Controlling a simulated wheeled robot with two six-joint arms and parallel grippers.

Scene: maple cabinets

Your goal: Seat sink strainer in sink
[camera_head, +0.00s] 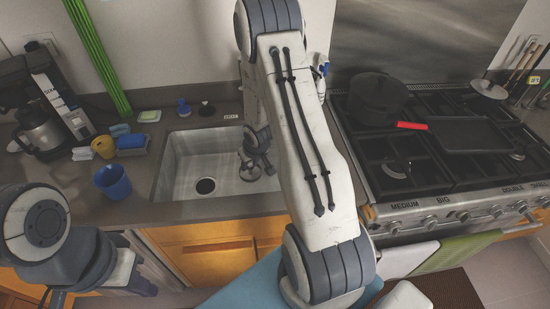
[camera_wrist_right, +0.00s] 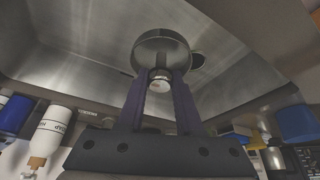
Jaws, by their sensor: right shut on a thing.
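The metal sink strainer (camera_head: 249,173) is in the right part of the sink, in the grasp of my right gripper (camera_head: 254,158). In the right wrist view the two fingers (camera_wrist_right: 160,84) are closed on the strainer's small knob, and its round rim (camera_wrist_right: 161,44) faces away from them. The dark round drain hole (camera_head: 205,186) in the sink (camera_head: 178,182) lies to the left of the strainer, apart from it; it also shows in the wrist view (camera_wrist_right: 197,62), partly behind the strainer. My left gripper (camera_head: 143,287) is low at the left; its fingertips are unclear.
A coffee machine (camera_head: 48,108) is further left. The stove (camera_head: 430,150) with a pot (camera_head: 377,98) is right. My right arm hides part of the sink's right side.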

